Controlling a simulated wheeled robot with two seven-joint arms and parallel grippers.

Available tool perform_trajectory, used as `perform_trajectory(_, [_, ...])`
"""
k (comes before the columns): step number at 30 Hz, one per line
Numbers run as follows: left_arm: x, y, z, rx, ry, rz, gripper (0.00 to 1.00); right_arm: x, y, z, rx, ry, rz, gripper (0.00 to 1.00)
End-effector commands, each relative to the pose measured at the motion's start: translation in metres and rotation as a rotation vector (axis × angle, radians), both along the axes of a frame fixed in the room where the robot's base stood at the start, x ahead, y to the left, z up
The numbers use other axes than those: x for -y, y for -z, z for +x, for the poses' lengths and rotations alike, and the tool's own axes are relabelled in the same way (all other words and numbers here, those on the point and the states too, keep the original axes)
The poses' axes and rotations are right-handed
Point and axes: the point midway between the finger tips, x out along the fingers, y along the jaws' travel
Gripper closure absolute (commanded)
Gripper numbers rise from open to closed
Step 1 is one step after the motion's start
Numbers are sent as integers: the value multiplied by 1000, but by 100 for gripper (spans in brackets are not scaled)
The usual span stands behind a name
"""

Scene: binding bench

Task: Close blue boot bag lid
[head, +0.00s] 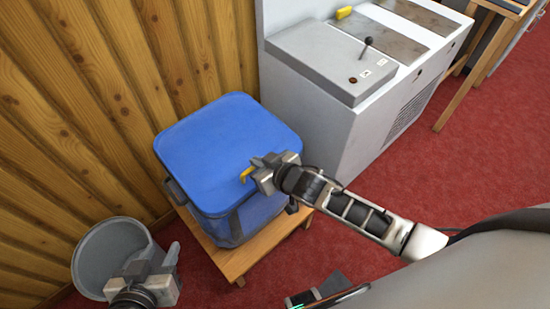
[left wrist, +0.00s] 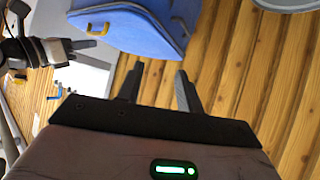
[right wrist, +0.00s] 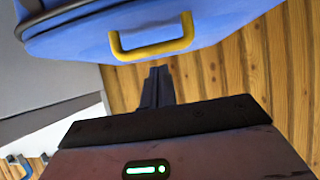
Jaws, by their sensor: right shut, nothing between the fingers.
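The blue boot bag (head: 232,222) stands on a small wooden stool. Its blue lid (head: 225,135) lies across the top; I cannot tell whether its front edge is fully flush. A yellow handle (head: 246,174) is at the lid's front edge and shows large in the right wrist view (right wrist: 152,52). My right gripper (head: 258,167) is shut and empty, close to the handle, with its fingertips (right wrist: 158,70) just below it in the right wrist view. My left gripper (head: 165,262) is low near the grey bin, apart from the bag; its fingers (left wrist: 157,72) are spread and empty.
A grey bin (head: 108,258) stands at the lower left. The wooden stool (head: 240,262) carries the bag against the plank wall (head: 85,100). A grey machine with a lever (head: 325,65) stands behind right. Red carpet (head: 455,165) is clear at right.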

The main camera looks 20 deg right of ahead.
Motion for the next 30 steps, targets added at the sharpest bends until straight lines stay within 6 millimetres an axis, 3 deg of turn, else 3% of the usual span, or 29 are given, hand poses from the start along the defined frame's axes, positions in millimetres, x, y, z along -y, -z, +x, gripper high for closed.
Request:
perform_trajectory(1, [-2,-10,-1,-12,6,20,64,-2,-24,3,8,0,6,100])
perform_trajectory(2, [-3,-10,-1,-19,14,38,64,-3,-31,4,11,0,7,100])
perform_trajectory(12, [-6,-5,-2,-25,16,55,64,23,-58,-56,18,-2,9,100])
perform_trajectory(18, [-6,-5,-2,-28,15,55,64,30,-68,-74,21,-2,9,100])
perform_trajectory(27, [-6,-5,-2,-27,15,55,64,30,-70,-80,19,1,11,100])
perform_trajectory(30, [-6,-5,-2,-27,15,55,64,25,-67,-94,-3,18,25,100])
